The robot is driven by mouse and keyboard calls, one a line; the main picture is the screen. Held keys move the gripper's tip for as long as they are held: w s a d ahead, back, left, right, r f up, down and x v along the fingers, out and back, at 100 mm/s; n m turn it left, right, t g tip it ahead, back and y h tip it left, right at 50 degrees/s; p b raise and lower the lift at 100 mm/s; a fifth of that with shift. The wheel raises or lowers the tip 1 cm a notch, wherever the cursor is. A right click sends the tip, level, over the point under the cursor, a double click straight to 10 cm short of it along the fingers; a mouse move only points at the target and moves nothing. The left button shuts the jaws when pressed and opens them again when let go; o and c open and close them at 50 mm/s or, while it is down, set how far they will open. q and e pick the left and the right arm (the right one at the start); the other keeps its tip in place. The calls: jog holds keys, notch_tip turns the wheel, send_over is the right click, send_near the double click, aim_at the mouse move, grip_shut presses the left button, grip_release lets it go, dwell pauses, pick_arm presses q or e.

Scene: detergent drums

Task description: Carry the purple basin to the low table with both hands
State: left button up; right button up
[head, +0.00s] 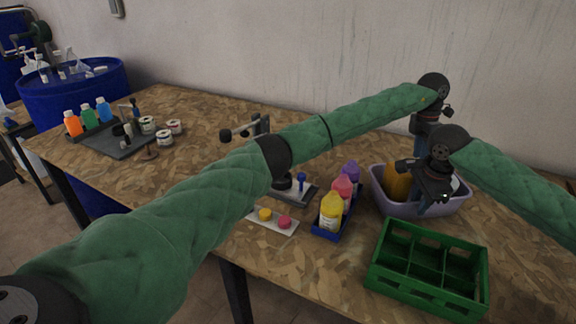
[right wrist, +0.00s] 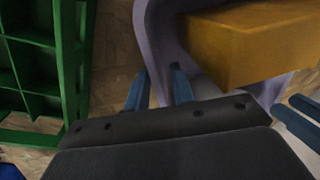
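The pale purple basin (head: 390,206) stands on the wooden table at the right, with a yellow-orange block (head: 397,182) and something white inside. My right gripper (head: 423,208) points down at the basin's near wall. In the right wrist view its two blue fingers (right wrist: 160,90) are apart, with the basin wall (right wrist: 152,35) between them; I see no firm contact. My left gripper (head: 416,150) is behind the right one at the basin's far side, and its fingertips are mostly hidden. Two more blue fingers show at the right edge of the right wrist view. The low table cannot be made out.
A green divided crate (head: 428,270) stands just in front of the basin. A blue tray (head: 330,232) with yellow, pink and purple bottles is left of it. A blue drum (head: 75,95), small bottles and jars are at the far left. My left arm crosses above the table.

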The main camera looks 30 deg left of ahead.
jog(key=shift+r, duration=0.2)
pick_arm(q)
jog(key=r, duration=0.3)
jog(key=shift+w+a+r, duration=0.15)
jog(key=shift+w, duration=0.05)
pick_arm(e)
notch_tip(320, 180, up, 11)
jog(key=s+d, duration=0.1)
jog(key=shift+s+r, duration=0.15)
jog(key=shift+r, duration=0.05)
